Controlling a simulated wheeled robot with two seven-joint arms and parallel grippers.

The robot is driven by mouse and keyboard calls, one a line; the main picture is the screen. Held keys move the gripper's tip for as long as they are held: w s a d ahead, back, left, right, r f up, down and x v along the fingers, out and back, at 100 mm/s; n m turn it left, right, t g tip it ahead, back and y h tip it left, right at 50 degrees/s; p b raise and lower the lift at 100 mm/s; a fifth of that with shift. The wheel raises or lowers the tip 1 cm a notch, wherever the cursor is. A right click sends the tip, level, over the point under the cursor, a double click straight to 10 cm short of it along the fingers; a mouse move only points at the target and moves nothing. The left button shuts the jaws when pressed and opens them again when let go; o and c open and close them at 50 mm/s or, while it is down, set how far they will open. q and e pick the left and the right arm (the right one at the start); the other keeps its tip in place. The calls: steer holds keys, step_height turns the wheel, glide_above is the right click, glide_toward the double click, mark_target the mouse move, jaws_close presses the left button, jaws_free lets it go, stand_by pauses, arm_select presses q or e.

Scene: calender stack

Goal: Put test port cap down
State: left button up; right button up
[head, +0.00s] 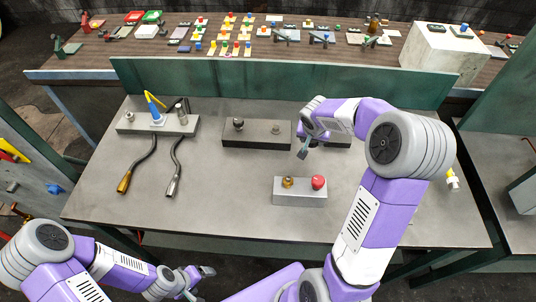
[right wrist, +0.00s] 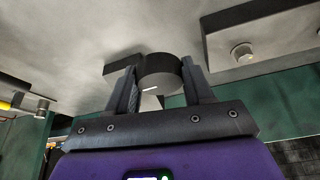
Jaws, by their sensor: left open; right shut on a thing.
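My right gripper (right wrist: 158,88) is shut on a dark round cap (right wrist: 158,70), taken to be the test port cap, which sits between its two fingers in the right wrist view. Behind the cap is a dark shape on the grey surface; whether the cap touches it I cannot tell. In the head view the right gripper (head: 303,150) is above the grey bench (head: 230,215), between two dark blocks and the light block; the cap cannot be made out there. My left gripper (head: 200,280) is open and empty, low at the bench's front edge.
A dark block (head: 257,142) with two fittings stands left of the right gripper; another (head: 339,143) is partly hidden by my arm. A light block (head: 300,199) bears brass and red knobs. A grey block (head: 135,127) with hoses stands left. The bench's front left is clear.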

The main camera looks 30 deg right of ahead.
steer(key=shift+w+d+f, duration=0.2)
steer(key=shift+d+f, duration=0.05)
steer(key=shift+f, duration=0.1)
steer(key=b, duration=0.2)
glide_above(308, 158)
steer(key=s, duration=0.1)
steer(key=f, duration=0.5)
steer(key=shift+s+a+f, duration=0.1)
steer(key=shift+a+f, duration=0.05)
steer(key=shift+a, duration=0.25)
steer(key=shift+f+b, duration=0.45)
steer(key=shift+f, duration=1.8)
